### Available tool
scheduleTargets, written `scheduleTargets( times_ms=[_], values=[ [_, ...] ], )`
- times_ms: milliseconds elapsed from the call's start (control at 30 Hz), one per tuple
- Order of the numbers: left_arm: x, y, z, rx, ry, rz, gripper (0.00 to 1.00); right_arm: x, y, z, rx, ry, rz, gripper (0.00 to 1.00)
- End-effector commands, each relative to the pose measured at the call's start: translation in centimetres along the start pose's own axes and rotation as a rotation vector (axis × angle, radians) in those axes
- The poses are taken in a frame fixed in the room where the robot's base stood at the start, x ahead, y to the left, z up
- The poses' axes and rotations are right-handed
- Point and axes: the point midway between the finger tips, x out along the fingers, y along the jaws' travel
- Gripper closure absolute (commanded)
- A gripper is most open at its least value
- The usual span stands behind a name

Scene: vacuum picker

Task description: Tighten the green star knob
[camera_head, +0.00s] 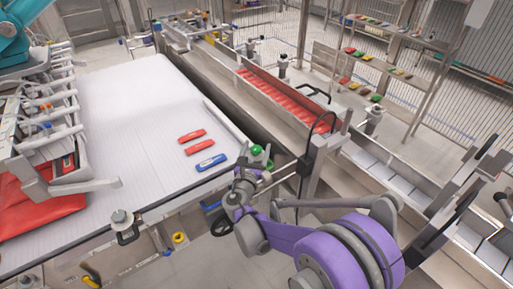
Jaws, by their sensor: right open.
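The green star knob (256,150) shows as a small round green top at the right edge of the white table, next to a black and grey post. My right gripper (254,172), on the purple and grey arm, is just below the knob in the picture, with its fingers toward it. It is open. I cannot tell whether the fingers touch the knob or are around it. The arm hides part of what lies under the knob. My left gripper is not in view.
Two red packs (196,141) and a blue pack (211,162) lie on the white table (135,110). A vacuum picker head (45,130) stands over a red sheet at left. A conveyor with red packs (285,95) runs behind. A black-handled clamp (124,226) sits on the front edge.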

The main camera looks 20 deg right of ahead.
Motion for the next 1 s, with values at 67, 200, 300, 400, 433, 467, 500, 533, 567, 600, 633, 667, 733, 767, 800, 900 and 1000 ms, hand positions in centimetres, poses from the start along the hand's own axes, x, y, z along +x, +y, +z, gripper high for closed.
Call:
scheduleTargets(
  times_ms=[67,200,300,400,433,467,500,533,567,600,633,667,733,767,800,900,1000],
  values=[
    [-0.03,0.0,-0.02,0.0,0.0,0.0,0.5,0.28,0.0,0.0,0.0,0.0,0.0,0.24],
    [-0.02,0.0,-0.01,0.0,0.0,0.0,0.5,0.31,0.02,-0.01,0.0,0.0,0.0,0.24],
    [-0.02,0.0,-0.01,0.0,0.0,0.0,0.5,0.3,0.02,-0.01,0.0,0.0,0.0,0.24],
    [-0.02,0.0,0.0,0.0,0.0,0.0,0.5,0.29,0.02,-0.01,0.0,0.0,0.0,0.42],
    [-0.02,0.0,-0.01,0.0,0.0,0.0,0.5,0.28,0.02,-0.01,0.0,0.0,0.0,0.47],
    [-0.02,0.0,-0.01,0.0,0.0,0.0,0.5,0.28,0.02,-0.01,0.0,0.0,0.0,0.53],
    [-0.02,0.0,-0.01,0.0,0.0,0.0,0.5,0.28,0.02,-0.01,0.0,0.0,0.0,0.6],
    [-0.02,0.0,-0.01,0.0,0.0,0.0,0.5,0.27,0.02,-0.01,0.0,0.0,0.0,0.65],
    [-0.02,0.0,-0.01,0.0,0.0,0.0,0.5,0.27,0.02,-0.01,0.0,0.0,0.0,0.71],
    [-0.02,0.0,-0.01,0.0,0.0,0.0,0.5,0.27,0.02,-0.01,0.0,0.0,0.0,0.78],
    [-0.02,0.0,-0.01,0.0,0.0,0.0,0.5,0.27,0.02,-0.01,0.0,0.0,0.0,0.83],
    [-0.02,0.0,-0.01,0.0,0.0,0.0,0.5,0.27,0.02,-0.01,0.0,0.0,0.0,0.89],
    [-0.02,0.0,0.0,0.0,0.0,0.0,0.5,0.27,0.02,-0.01,0.0,0.0,0.0,1.0],
    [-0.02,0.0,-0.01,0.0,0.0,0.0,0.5,0.26,0.02,0.0,0.0,0.0,0.0,1.0],
    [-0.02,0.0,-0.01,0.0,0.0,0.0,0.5,0.26,0.02,-0.01,0.0,0.0,0.0,1.0],
    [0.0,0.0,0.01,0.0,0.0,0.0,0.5,0.26,0.04,-0.01,0.0,0.0,-0.003,1.0],
    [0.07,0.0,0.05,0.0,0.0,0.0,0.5,0.27,0.08,-0.03,-0.001,0.0,-0.015,1.0]
  ],
)
